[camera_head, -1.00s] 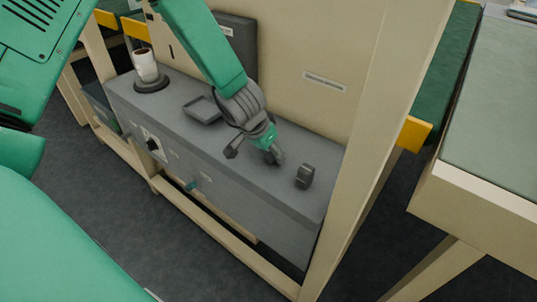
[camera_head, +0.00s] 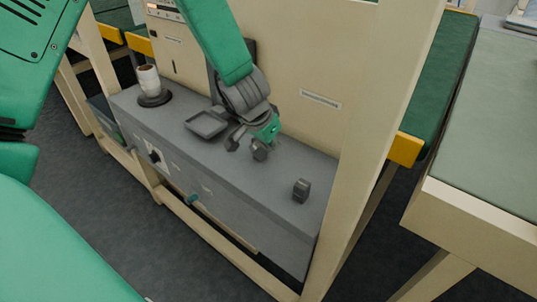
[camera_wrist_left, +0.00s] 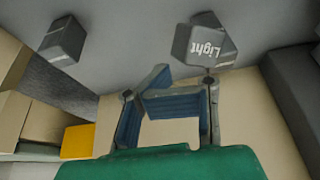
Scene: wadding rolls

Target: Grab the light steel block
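A grey block marked "Light" (camera_wrist_left: 203,44) is on the grey surface in the left wrist view, just beyond the tip of one finger. A darker shape shows right behind it. My left gripper (camera_wrist_left: 168,95) is open, with nothing visible between its blue-padded fingers. In the head view, my left gripper (camera_head: 247,147) is low over the grey bench, right of a shallow tray. There I cannot clearly separate the Light block from the dark fingers. A second dark block (camera_head: 301,190) stands apart near the bench's right end; it also shows in the left wrist view (camera_wrist_left: 62,40). My right gripper is out of view.
The shallow tray (camera_head: 206,124) lies close to the gripper's left. A white spool (camera_head: 149,82) on a dark round base stands at the bench's left end. A beige panel (camera_head: 300,70) rises behind the bench (camera_head: 320,185), and a beige post bounds it at right.

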